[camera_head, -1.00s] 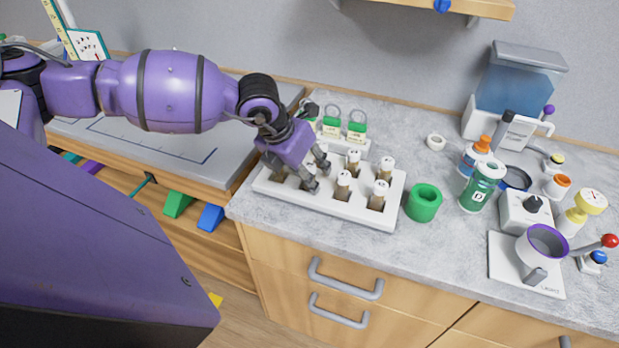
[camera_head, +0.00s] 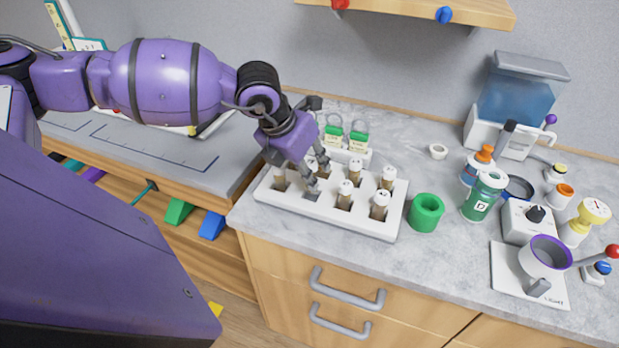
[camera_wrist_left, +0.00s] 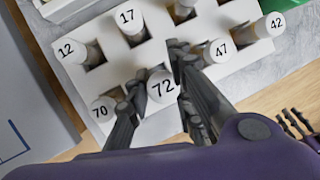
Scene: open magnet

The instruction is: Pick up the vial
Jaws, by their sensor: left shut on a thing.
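My left gripper (camera_head: 316,173) reaches down over a white vial rack (camera_head: 384,231) on the counter. In the left wrist view the gripper (camera_wrist_left: 160,95) is shut on the vial with a white cap marked 72 (camera_wrist_left: 161,85), one finger on each side. That vial's lower part is hidden, so I cannot tell if it still touches the rack. Other capped vials stand in slots around it: 12 (camera_wrist_left: 72,49), 17 (camera_wrist_left: 129,20), 70 (camera_wrist_left: 103,108), 47 (camera_wrist_left: 217,50) and 42 (camera_wrist_left: 269,25).
A green ring-shaped holder (camera_head: 425,212) stands right of the rack. A green bottle (camera_head: 484,195), a purple-rimmed cup (camera_head: 546,255) and other lab items fill the right side. A grey board (camera_head: 150,150) lies left.

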